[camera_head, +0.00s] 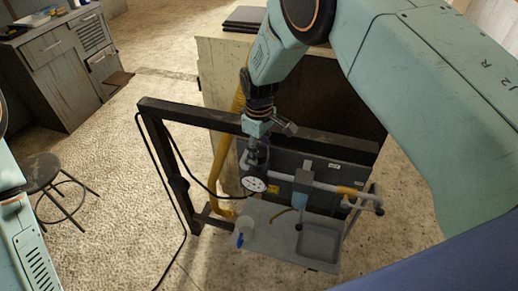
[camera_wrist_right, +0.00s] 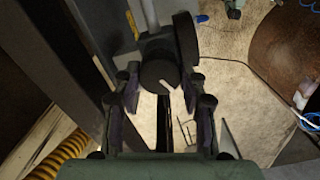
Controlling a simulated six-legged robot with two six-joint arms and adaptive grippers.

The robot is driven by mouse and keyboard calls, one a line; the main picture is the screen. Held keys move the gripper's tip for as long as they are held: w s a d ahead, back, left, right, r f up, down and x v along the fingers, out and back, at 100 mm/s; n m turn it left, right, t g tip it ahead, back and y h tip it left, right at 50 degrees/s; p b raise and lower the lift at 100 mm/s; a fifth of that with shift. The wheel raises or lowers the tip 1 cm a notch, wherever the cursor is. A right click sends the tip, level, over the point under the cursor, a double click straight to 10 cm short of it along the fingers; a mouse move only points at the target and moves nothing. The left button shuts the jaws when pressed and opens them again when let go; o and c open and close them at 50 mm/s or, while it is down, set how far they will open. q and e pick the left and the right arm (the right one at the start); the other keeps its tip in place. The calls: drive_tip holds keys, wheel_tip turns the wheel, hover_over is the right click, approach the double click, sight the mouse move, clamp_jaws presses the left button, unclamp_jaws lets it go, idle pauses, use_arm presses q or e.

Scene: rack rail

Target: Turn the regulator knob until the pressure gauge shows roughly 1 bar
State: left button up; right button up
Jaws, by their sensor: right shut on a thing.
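The pressure gauge (camera_head: 254,184) has a small round white face with dark marks in the head view. Its reading is too small to tell. My right gripper (camera_head: 257,147) reaches down from above, just over the gauge. In the right wrist view its fingers (camera_wrist_right: 160,98) are closed on both sides of the dark round regulator knob (camera_wrist_right: 157,73), which carries a pale line on its top. A dark disc (camera_wrist_right: 186,40) beside the knob looks like the gauge's edge. In the head view the knob is mostly hidden by the gripper. My left gripper is out of view.
A dark rail frame (camera_head: 170,170) stands around a grey panel (camera_head: 325,165) with pipework (camera_head: 320,185). A yellow hose (camera_head: 226,170) and black cable hang at left. A stool (camera_head: 42,175) stands farther left.

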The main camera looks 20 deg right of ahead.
sight(259, 152)
drive_tip(key=shift+w+r, duration=0.15)
drive_tip(key=o, duration=1.1)
drive_tip(key=shift+o, duration=0.2)
wheel_tip(259, 152, up, 12)
